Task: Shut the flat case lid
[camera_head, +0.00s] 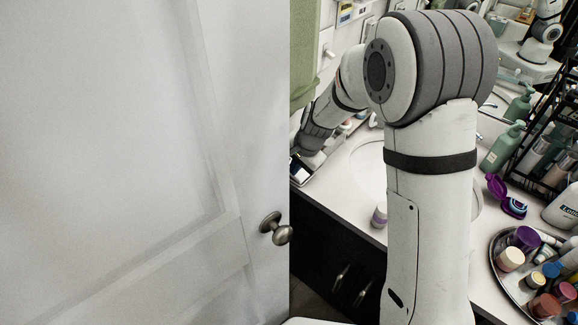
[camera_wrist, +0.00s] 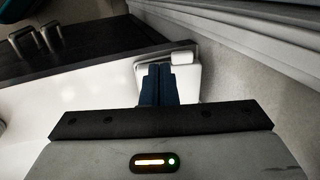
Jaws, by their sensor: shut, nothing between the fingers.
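A pale, thin-edged piece that looks like the flat case (camera_wrist: 187,82) lies at the counter's end in the wrist view, with a small white block (camera_wrist: 181,57) at its far edge. In the head view, what seems to be the same case (camera_head: 307,163) sits at the counter's left end, partly hidden by the door and my arm. My gripper (camera_wrist: 158,68) has its dark fingers together and empty, over the case in the wrist view. I cannot tell whether they touch it, or how far the lid stands open. In the head view my gripper (camera_head: 299,151) is small and partly covered.
A white door (camera_head: 130,160) fills the left of the head view. An open purple compact (camera_head: 513,205), green pump bottles (camera_head: 500,147) and a crowded round tray (camera_head: 496,279) are at right. A small purple-banded jar (camera_head: 379,215) stands near the counter's front edge. A sink basin (camera_head: 372,172) lies between.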

